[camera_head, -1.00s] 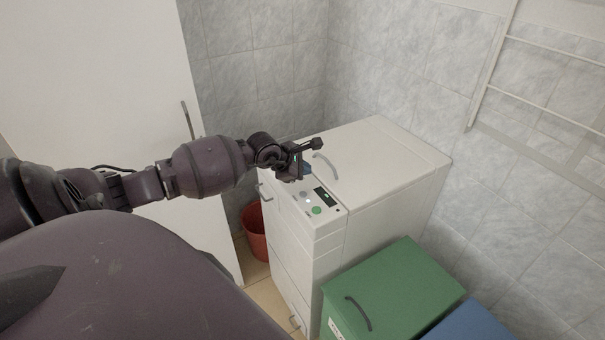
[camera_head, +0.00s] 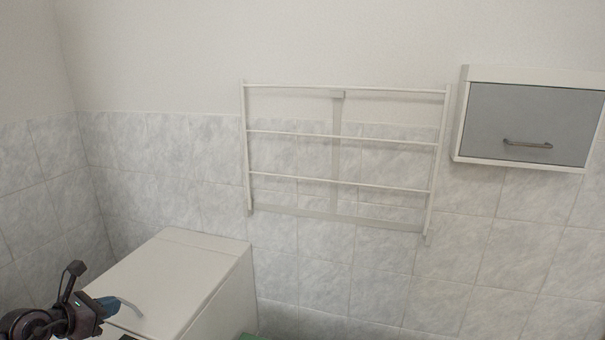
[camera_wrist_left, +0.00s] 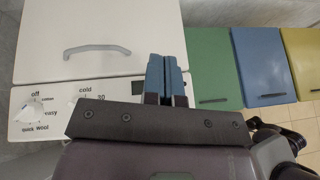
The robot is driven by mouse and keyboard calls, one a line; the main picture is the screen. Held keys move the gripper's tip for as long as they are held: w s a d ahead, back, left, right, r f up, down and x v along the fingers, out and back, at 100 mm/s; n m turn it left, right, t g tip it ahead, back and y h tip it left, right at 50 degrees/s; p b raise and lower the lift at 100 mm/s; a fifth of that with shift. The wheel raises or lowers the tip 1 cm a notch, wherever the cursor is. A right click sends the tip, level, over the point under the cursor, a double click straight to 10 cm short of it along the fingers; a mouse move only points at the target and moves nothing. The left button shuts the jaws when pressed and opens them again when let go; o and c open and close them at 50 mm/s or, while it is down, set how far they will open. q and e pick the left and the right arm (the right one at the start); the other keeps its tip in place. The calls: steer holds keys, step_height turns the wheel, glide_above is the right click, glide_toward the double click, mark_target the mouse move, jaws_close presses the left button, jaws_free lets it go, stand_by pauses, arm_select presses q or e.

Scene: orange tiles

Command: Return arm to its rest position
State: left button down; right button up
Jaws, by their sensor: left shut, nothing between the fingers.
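My left gripper (camera_head: 108,304) shows at the lower left of the head view, over the front part of the white washing machine (camera_head: 190,270). In the left wrist view its blue fingers (camera_wrist_left: 166,76) are together with nothing between them. The machine's top with a curved grey handle (camera_wrist_left: 97,50) and its control panel with a dial (camera_wrist_left: 36,110) lie beyond and beside the fingers. Whether the fingers touch the machine I cannot tell. My right gripper is not in view.
A white wall rack (camera_head: 340,135) and a grey-fronted cabinet (camera_head: 530,122) hang on the tiled wall. Green (camera_wrist_left: 212,68), blue (camera_wrist_left: 264,65) and yellow (camera_wrist_left: 303,60) bins stand in a row beside the machine.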

arm_select(q)
steer(key=d+r+n+t+h, duration=0.2)
steer(key=d+r+n+t, duration=0.15)
steer(key=d+n, duration=0.4)
steer(key=s+d+f+n+g+y, duration=0.1)
steer(key=s+d+f+n+y, duration=0.2)
steer(key=s+f+n, duration=0.8)
steer(key=s+d+f+n+g+y, duration=0.2)
steer(key=s+d+f+n+y, duration=0.2)
steer(key=s+f+n, duration=0.8)
steer(key=s+d+n, duration=0.1)
steer(key=s+n, duration=0.2)
steer(key=n, duration=0.7)
steer(key=shift+s+b, duration=0.2)
steer(key=shift+b, duration=0.2)
